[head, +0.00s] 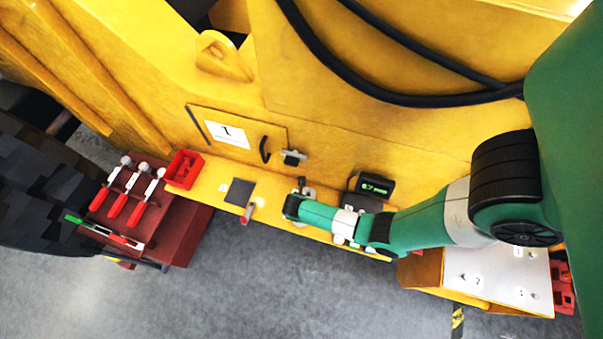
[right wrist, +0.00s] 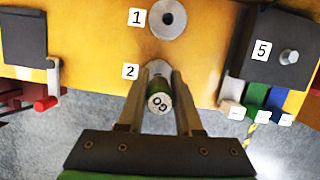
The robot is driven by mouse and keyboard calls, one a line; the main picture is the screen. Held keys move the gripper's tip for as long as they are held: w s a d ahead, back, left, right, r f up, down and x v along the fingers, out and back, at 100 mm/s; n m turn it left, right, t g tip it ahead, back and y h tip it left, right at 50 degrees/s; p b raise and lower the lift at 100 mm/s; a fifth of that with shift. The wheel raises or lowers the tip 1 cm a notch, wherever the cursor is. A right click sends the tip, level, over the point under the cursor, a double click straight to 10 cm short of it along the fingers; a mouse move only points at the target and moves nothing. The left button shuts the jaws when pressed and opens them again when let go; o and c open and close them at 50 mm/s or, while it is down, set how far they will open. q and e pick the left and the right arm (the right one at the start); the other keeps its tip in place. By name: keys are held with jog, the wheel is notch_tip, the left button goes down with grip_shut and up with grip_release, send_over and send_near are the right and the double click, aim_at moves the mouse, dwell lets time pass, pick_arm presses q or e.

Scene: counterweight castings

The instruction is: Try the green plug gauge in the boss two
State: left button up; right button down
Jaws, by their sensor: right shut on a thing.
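The green plug gauge (right wrist: 160,101), its end face marked GO, is between the fingers of my right gripper (right wrist: 160,82), which is shut on it. Boss two (right wrist: 157,67) is a round grey boss beside the label 2 in the right wrist view. The gauge lines up over it and covers most of it. I cannot tell whether the gauge's far end is inside the bore or just above it. In the head view my right arm hides the gauge and boss two. My left gripper is in neither view.
Boss one (right wrist: 168,18), with an open bore, is just beyond. A black block marked 5 (right wrist: 272,48) and coloured blocks (right wrist: 255,97) stand to the right, a dark plate (right wrist: 24,40) to the left. A red cabinet (head: 180,235) holds red-handled tools (head: 137,207).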

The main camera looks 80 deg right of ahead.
jog(key=shift+f+b, duration=1.3)
jog(key=shift+f, duration=0.7)
dwell(1.7)
dwell(0.6)
jog(key=c, duration=0.5)
grip_release()
jog(key=shift+r, duration=0.15)
jog(key=d+r+p+v, duration=0.1)
jog(key=d+p+v, duration=0.2)
jog(key=p+v, duration=0.7)
jog(key=shift+v, duration=6.4)
